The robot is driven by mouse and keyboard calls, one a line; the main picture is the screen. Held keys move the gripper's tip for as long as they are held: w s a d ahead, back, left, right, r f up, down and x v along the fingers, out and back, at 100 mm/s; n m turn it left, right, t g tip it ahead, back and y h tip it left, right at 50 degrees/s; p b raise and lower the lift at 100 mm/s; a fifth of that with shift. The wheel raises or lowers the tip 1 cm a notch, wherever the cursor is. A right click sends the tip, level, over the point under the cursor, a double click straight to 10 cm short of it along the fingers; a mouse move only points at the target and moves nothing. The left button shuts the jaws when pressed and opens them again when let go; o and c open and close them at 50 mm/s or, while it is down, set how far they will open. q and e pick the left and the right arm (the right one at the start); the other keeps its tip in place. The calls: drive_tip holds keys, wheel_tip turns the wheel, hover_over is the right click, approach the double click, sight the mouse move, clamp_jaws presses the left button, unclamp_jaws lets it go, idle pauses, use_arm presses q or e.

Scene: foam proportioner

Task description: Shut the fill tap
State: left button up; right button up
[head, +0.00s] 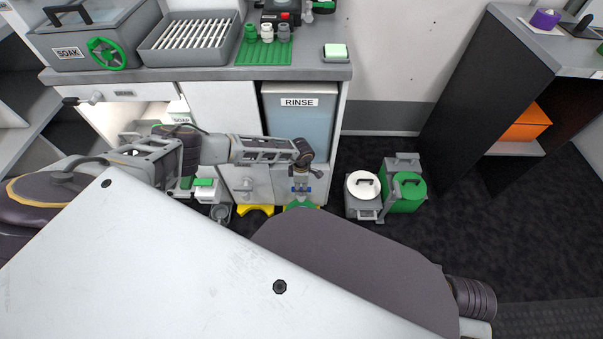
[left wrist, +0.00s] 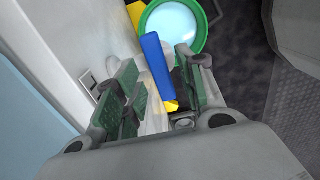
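The fill tap shows as a blue lever (left wrist: 157,68) in the left wrist view, between the two green-padded fingers of my left gripper (left wrist: 154,80). Gaps show on both sides of the lever, so the gripper is open around it and not clamped. In the head view my left gripper (head: 302,180) points down in front of the RINSE tank (head: 299,115), and a bit of the blue lever (head: 308,189) shows at its fingertips. The tap's body is mostly hidden by the gripper. My right gripper is not in view.
A green-rimmed bucket (left wrist: 209,28) with pale blue contents stands on the floor below the tap. Yellow feet (head: 254,209) show beside it.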

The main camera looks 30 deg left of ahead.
sight(301, 188)
use_arm(q)
wheel_tip(301, 188, up, 11)
idle(0.7)
drive_tip(key=shift+f, duration=0.1)
drive_tip(key=shift+d, duration=0.1)
idle(0.4)
